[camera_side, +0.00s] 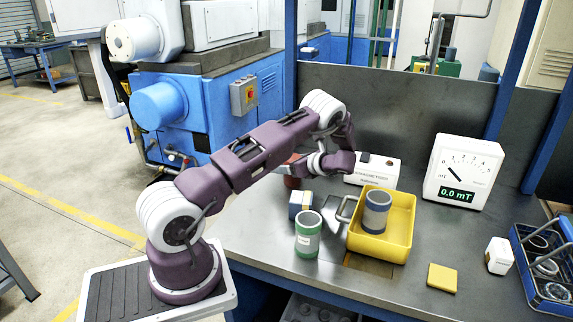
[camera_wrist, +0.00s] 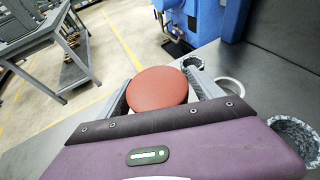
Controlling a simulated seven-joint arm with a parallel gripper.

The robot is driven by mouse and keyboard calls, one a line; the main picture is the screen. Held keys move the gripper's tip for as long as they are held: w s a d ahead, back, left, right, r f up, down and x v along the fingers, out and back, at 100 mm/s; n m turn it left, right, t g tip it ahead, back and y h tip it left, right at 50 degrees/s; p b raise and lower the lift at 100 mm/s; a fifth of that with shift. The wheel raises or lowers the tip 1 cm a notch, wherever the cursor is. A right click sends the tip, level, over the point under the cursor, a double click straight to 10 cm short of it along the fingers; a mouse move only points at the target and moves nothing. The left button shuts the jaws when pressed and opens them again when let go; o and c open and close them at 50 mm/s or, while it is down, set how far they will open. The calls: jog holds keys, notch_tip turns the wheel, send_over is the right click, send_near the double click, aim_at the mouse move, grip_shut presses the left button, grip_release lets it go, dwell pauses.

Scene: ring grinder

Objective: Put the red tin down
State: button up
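The red tin (camera_wrist: 158,86) sits between the two grey fingers of my gripper (camera_wrist: 160,92) in the wrist view, with a finger against each side. Its flat, round red top faces the camera. In the side view, the red tin (camera_side: 291,183) is partly hidden behind my arm and gripper (camera_side: 297,168), low over the left part of the metal bench (camera_side: 460,250). It looks upright. I cannot tell whether its base touches the bench.
A gauge (camera_side: 463,172), a yellow block (camera_side: 442,278) and a blue basket (camera_side: 535,285) are further right.

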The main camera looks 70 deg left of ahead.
jog(key=shift+r, duration=0.1)
jog(key=shift+w+d+r, duration=0.15)
jog(key=shift+d+r, duration=0.05)
jog(key=shift+d, duration=0.1)
jog(key=v, duration=1.1)
jog(key=s+d+r+n+t+h, duration=0.3)
jog(key=s+d+r+n+h, duration=0.15)
jog(key=d+r, duration=0.65)
jog(key=s+d+r+n+t+h, duration=0.3)
jog(key=s+d+r+n+h, duration=0.1)
jog(key=s+d, duration=0.6)
jog(key=s+d+r+n+t+h, duration=0.4)
jog(key=s+d+n, duration=0.1)
jog(key=s+d, duration=0.5)
jog(key=shift+d+t, duration=0.3)
jog(key=shift+d, duration=0.85)
